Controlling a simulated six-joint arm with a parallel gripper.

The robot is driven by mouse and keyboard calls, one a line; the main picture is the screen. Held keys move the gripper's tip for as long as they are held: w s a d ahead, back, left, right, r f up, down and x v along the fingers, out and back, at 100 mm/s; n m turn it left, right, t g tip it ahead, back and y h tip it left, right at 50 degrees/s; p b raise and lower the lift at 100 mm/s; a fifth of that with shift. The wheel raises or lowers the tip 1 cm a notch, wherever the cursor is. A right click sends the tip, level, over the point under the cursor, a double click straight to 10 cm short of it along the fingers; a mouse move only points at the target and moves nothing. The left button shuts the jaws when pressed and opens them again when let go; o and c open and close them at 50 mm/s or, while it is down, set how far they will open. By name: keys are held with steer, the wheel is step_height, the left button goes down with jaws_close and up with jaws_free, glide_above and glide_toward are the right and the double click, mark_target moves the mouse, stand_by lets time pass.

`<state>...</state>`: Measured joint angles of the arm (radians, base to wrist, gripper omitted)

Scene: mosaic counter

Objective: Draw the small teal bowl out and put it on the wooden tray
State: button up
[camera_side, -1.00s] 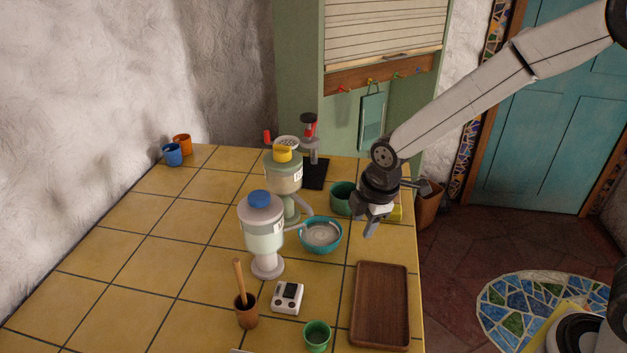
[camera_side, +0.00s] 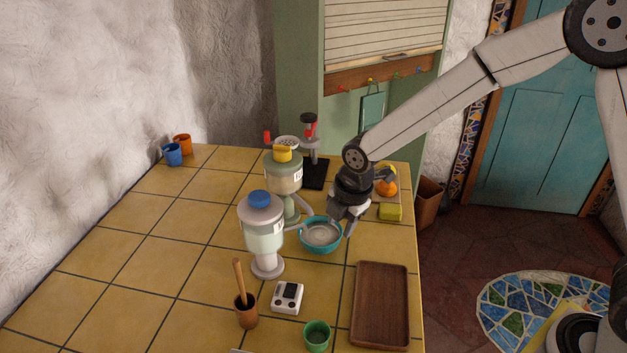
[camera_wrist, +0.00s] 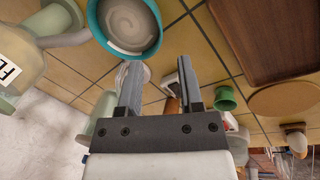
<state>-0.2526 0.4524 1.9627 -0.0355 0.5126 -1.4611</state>
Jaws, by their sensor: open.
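The small teal bowl (camera_side: 306,243) stands on the counter beside the spouts of two dispensers, with pale contents inside. The bowl also shows at the top of the wrist view (camera_wrist: 93,22). My gripper (camera_side: 340,226) is open and empty, close over the bowl's right side in the side view; I cannot tell whether a finger touches the rim. Its two fingers (camera_wrist: 158,85) show apart in the wrist view, below the bowl in the picture. The wooden tray (camera_side: 380,305) lies bare at the front right of the counter; it also shows at the top right of the wrist view (camera_wrist: 270,40).
The blue-topped dispenser (camera_side: 264,235) and yellow-topped dispenser (camera_side: 285,178) crowd the bowl's left. A white scale (camera_side: 288,298), green cup (camera_side: 317,337) and brown pot with a stick (camera_side: 246,312) stand in front. A yellow sponge (camera_side: 390,212) lies right. Counter between bowl and tray is clear.

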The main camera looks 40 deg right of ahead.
mark_target(334, 243)
steer(key=shift+x, duration=3.85)
jaws_close()
